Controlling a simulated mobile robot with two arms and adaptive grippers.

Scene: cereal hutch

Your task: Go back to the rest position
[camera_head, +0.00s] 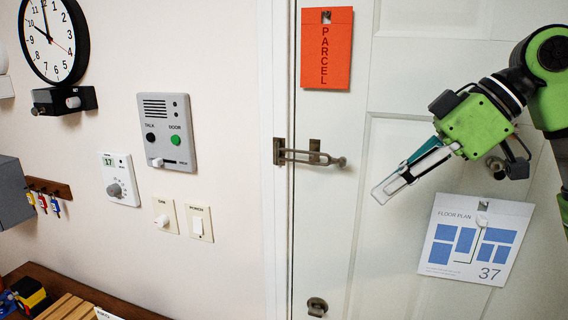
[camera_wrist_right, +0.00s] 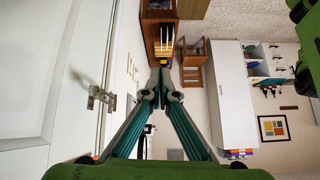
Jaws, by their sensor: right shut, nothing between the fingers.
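My right gripper (camera_head: 380,192) reaches in from the right in the head view, in front of the white door (camera_head: 400,50). In the right wrist view the fingers of the right gripper (camera_wrist_right: 162,84) converge to a closed tip. The gripper shows to the right of the metal door latch (camera_head: 312,157), apart from it in the picture, and above left of the floor plan sheet (camera_head: 475,240). My left gripper is not in view.
An orange parcel tag (camera_head: 326,48) hangs on the door. The wall at left carries an intercom (camera_head: 167,132), a thermostat (camera_head: 120,180), switches (camera_head: 199,223) and a clock (camera_head: 54,36). A wooden surface (camera_head: 120,306) with small items is at bottom left.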

